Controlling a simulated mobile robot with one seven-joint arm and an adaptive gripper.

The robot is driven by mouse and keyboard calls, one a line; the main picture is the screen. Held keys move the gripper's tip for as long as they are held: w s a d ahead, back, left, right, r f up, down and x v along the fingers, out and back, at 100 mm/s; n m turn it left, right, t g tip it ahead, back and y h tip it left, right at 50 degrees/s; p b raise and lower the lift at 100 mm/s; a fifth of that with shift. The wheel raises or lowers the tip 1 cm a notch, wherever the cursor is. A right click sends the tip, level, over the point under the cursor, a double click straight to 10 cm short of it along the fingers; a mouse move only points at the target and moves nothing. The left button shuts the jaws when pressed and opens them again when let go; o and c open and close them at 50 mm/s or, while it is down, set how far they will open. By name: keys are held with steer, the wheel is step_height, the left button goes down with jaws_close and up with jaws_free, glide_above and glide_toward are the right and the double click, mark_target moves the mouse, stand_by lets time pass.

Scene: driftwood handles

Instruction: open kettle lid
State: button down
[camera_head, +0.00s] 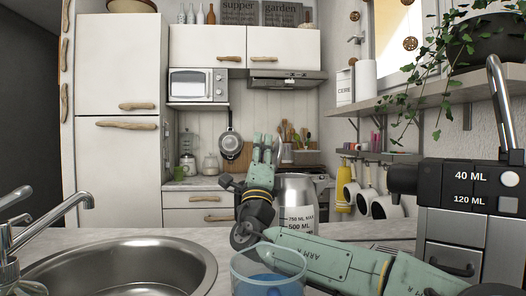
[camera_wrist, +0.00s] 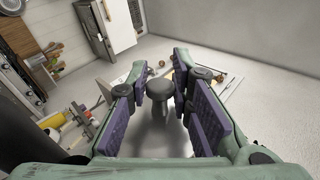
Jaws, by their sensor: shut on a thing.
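The kettle (camera_head: 297,208) is a steel vessel with 500 ML and 750 ML MAX marks, upright on the counter behind my arm. In the head view my gripper (camera_head: 265,150) is at the kettle's upper left, fingers pointing up, and hides part of it. In the wrist view my gripper (camera_wrist: 160,92) has its purple-padded fingers on both sides of a dark round knob (camera_wrist: 159,88), the kettle lid's knob. Shiny metal shows below the knob. The gripper is shut on this knob. Whether the lid is raised from the kettle cannot be told.
A glass with blue contents (camera_head: 262,284) stands in front, close to my arm. The sink (camera_head: 190,262) is at left. A dark appliance (camera_head: 466,215) marked 40 ML stands at right. Mugs (camera_head: 368,200) hang behind under a shelf (camera_head: 430,103).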

stand_by(0.3)
steer(key=c, duration=1.4)
jaws_free()
steer(key=shift+c, duration=0.2)
steer(key=shift+r, duration=0.1)
step_height(320, 180, up, 10)
steer(key=shift+f, duration=0.1)
